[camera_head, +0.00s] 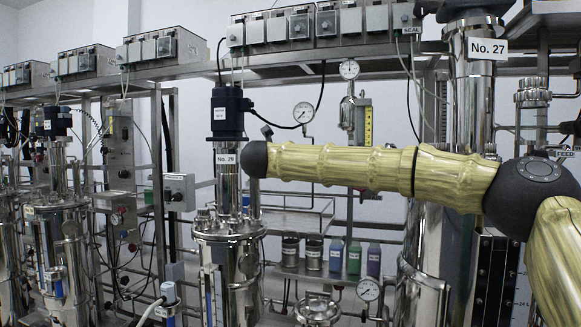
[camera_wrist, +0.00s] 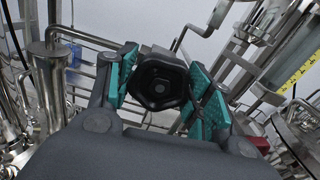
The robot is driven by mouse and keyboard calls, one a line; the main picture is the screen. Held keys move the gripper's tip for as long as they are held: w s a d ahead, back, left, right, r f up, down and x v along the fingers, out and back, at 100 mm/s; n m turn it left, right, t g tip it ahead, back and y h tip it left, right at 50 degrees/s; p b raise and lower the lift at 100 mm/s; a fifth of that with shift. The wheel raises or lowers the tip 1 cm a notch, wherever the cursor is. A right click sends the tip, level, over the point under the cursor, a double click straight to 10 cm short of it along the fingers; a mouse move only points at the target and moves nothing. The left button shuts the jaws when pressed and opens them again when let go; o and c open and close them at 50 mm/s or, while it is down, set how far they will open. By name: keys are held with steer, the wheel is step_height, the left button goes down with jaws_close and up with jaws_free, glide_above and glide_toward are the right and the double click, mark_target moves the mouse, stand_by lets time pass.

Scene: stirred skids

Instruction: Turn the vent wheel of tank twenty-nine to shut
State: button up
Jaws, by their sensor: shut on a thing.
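Tank twenty-nine (camera_head: 228,262) is a shiny steel vessel left of centre in the head view, with a "No. 29" label (camera_head: 227,158) below its dark motor. In the wrist view a black lobed vent wheel (camera_wrist: 159,82) sits between the two teal-padded fingers of my gripper (camera_wrist: 163,88). My gripper is shut on the wheel, with a pad at each side of it. My arm crosses in front of the right half of the head view. The gripper and the wheel cannot be made out in the head view, and the wheel's marks cannot be read.
A tank labelled No. 27 (camera_head: 487,49) stands at the right, partly behind my arm. Several bottles (camera_head: 354,259) stand on a low shelf at centre. A pressure gauge (camera_head: 303,112) and pipes are close to tank twenty-nine. Steel pipes (camera_wrist: 82,38) surround the gripper in the wrist view.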

steer(key=shift+f+m+b, duration=0.2)
steer(key=shift+m+b, duration=0.35)
steer(key=shift+m, duration=0.05)
steer(key=shift+r, duration=0.15)
steer(key=o, duration=1)
steer(key=v, duration=1.2)
steer(key=shift+r, duration=0.1)
